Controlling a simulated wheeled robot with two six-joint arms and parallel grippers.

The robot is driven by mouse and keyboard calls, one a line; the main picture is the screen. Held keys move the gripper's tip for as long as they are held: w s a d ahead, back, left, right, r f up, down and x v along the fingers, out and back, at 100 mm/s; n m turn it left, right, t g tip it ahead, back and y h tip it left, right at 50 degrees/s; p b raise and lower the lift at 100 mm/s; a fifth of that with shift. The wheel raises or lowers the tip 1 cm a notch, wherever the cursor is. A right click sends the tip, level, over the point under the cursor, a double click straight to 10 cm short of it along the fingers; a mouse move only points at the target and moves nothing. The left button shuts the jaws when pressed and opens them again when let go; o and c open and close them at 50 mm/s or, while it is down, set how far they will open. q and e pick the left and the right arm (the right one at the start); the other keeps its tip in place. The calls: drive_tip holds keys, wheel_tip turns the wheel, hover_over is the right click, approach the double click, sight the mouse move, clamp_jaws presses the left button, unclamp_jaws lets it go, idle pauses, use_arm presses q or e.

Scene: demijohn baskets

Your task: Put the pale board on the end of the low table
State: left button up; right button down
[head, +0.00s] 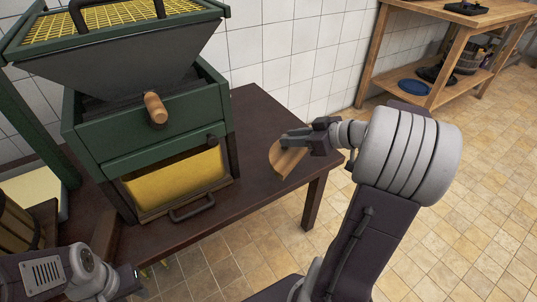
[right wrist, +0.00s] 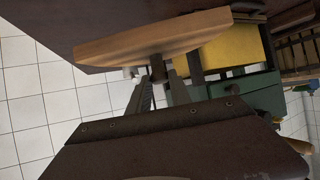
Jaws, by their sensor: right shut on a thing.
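The pale board (head: 287,160) is a flat, light-brown wooden piece with a rounded edge. It is at the right end of the dark low table (head: 255,115). My right gripper (head: 290,139) is shut on the board; the right wrist view shows the board (right wrist: 150,38) with a dark stub at the fingertips (right wrist: 160,75). I cannot tell whether the board touches the tabletop. My left gripper (head: 132,278) is low at the left, in front of the table, small and partly hidden, so its fingers are unclear.
A green machine (head: 150,140) with a grey hopper, wooden knob and yellow panel stands on the table, left of the board. White tiled wall (head: 290,60) runs behind. A wooden workbench (head: 440,60) with a blue plate (head: 413,87) is at the back right. The tiled floor at right is clear.

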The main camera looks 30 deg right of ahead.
drive_tip(key=shift+d, duration=0.2)
drive_tip(key=w+f+b, duration=0.1)
drive_tip(key=w+f, duration=0.2)
drive_tip(key=w+f+b, duration=0.2)
drive_tip(key=w+f, duration=0.2)
drive_tip(key=w+f+b, duration=0.2)
drive_tip(key=w+f, duration=0.2)
drive_tip(key=shift+w+a+f, duration=0.1)
drive_tip(key=shift+w+a, duration=0.1)
drive_tip(key=shift+a, duration=0.2)
drive_tip(key=shift+b, duration=0.35)
drive_tip(key=c, duration=1.2)
unclamp_jaws()
